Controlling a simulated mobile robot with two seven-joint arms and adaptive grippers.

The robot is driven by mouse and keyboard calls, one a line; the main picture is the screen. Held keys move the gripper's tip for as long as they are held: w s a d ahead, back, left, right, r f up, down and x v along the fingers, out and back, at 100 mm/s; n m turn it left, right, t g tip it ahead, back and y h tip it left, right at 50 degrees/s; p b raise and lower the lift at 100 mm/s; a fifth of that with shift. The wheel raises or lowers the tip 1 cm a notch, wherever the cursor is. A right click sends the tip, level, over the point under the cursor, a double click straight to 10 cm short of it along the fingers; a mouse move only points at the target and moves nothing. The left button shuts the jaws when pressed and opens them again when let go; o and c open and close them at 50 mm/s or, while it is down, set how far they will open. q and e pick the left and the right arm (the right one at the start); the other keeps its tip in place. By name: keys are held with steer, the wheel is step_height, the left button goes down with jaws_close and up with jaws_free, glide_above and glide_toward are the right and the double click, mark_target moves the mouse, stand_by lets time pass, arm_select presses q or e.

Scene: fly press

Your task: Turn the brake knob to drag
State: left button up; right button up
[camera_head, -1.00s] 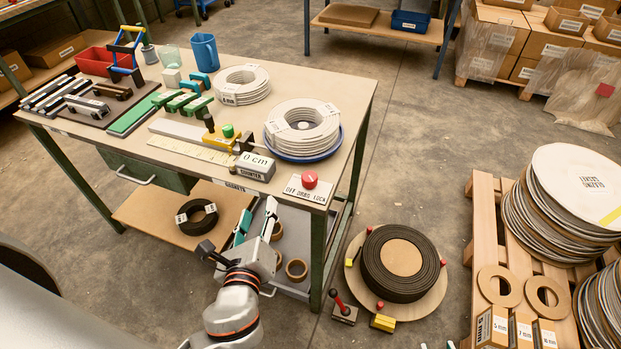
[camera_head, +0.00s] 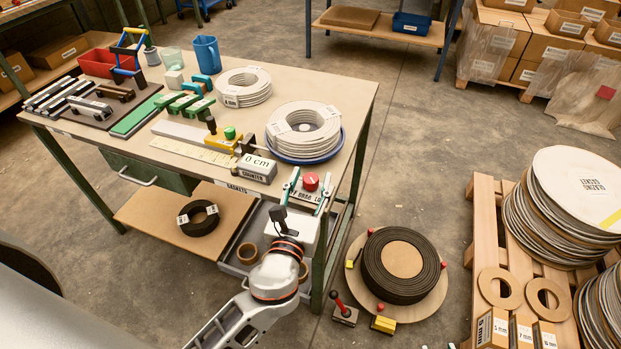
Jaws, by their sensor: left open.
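The brake knob (camera_head: 311,181) is a round red knob on a small white plate at the front right corner of the workbench. The plate (camera_head: 309,197) has lettering; "DRAG" and "LOCK" show, and its left part is covered by my gripper. My left gripper (camera_head: 308,188) is open, with one green-padded finger on each side of the knob in the picture. Whether the fingers touch the knob cannot be told. The knob's pointer position is not clear. My right gripper is not in view.
The grey counter box (camera_head: 257,168) reading "0 cm" stands just left of the knob. A white coil (camera_head: 303,130) on a blue dish lies behind it. A dark roll on a round turntable (camera_head: 357,285) sits on the floor to the right.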

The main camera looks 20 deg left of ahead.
arm_select(q)
steer(key=shift+w, duration=0.4)
